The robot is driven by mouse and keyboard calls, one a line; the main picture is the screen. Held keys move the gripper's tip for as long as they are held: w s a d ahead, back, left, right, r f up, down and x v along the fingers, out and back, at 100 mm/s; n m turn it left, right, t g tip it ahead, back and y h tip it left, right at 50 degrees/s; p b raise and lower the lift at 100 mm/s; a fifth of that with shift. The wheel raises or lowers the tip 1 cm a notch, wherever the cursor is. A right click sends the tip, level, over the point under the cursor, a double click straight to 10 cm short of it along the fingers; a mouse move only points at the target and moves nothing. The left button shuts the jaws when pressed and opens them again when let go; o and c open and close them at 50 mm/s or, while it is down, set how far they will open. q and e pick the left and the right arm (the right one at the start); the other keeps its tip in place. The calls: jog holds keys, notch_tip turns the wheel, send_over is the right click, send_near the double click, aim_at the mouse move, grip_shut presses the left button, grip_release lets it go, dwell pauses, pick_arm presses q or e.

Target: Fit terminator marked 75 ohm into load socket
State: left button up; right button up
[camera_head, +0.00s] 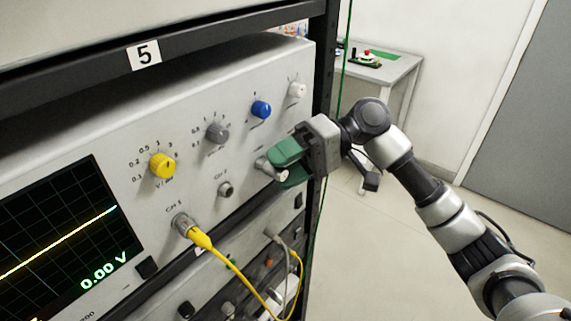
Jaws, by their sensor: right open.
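My right gripper (284,167) has green fingertips and is open at the right side of the instrument's front panel. A small silver cylinder (267,167) sticks out from the panel between the fingertips. It looks like a terminator on a socket, but no marking is readable and the socket behind it is hidden. I cannot tell whether the fingers touch it. My left gripper is not in view.
The instrument panel (113,137) has yellow, grey, blue and white knobs. A bare connector (226,189) sits left of the gripper. A yellow cable (222,258) hangs from another connector. A dark rack post (322,95) stands close by. A side table (385,70) is behind, with open floor to the right.

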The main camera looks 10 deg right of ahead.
jog(key=b+v, duration=0.3)
jog(key=v, duration=0.8)
jog(key=shift+a, duration=0.1)
